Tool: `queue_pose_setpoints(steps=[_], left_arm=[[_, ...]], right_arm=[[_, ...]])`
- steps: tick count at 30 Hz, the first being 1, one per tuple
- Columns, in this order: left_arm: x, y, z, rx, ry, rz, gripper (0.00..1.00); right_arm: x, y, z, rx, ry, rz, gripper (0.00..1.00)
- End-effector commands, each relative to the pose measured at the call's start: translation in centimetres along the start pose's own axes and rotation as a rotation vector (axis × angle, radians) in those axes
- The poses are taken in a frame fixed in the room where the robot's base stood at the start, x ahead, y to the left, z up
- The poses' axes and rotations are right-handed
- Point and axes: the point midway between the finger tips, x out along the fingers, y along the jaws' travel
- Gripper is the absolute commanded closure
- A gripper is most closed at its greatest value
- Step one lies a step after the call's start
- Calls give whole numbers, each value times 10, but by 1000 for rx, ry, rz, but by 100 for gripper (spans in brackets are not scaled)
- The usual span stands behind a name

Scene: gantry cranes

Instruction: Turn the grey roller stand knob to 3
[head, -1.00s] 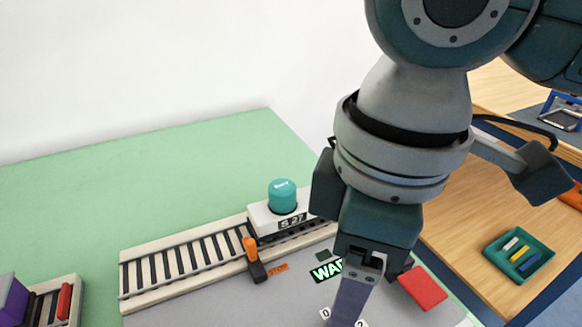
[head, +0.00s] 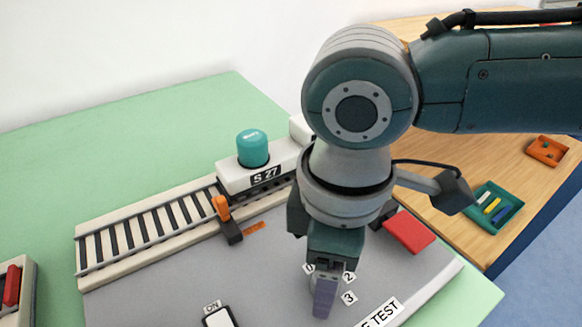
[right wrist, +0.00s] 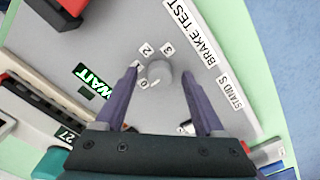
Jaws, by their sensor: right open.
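The grey knob (right wrist: 158,73) is round and sits on the grey panel (right wrist: 225,100), with small white number tags around it. In the right wrist view the 2 tag (right wrist: 146,49) and the 3 tag (right wrist: 168,51) lie beyond it and the 0 tag (right wrist: 143,84) is at its near left. My right gripper (right wrist: 160,71) is open, with one finger on each side of the knob; I cannot tell whether they touch it. In the head view the fingers of my right gripper (head: 324,292) point down and largely hide the knob; the 3 tag (head: 348,298) shows beside them.
A track carries a white block marked S 27 (head: 265,177) with a teal cap (head: 252,148). An orange-handled lever (head: 222,208), a red block (head: 409,231) and a white-topped switch (head: 218,317) stand around the panel. A teal tray (head: 493,207) lies on the wooden table at right.

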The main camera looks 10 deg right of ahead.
Motion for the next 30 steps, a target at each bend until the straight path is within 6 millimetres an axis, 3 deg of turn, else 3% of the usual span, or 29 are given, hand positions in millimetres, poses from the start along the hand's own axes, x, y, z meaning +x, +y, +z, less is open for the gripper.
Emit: queue_pose_setpoints(steps=[5, 24, 30], left_arm=[[0, 0, 0, 1, -1, -1, 100], [0, -3, 1, 10, -3, -8, 100], [0, -3, 1, 9, -3, -8, 100]], right_arm=[[0, 0, 0, -1, 0, 0, 29], [-1, 0, 0, -1, 1, -1, 100], [-1, 0, 0, 0, 1, -1, 100]])
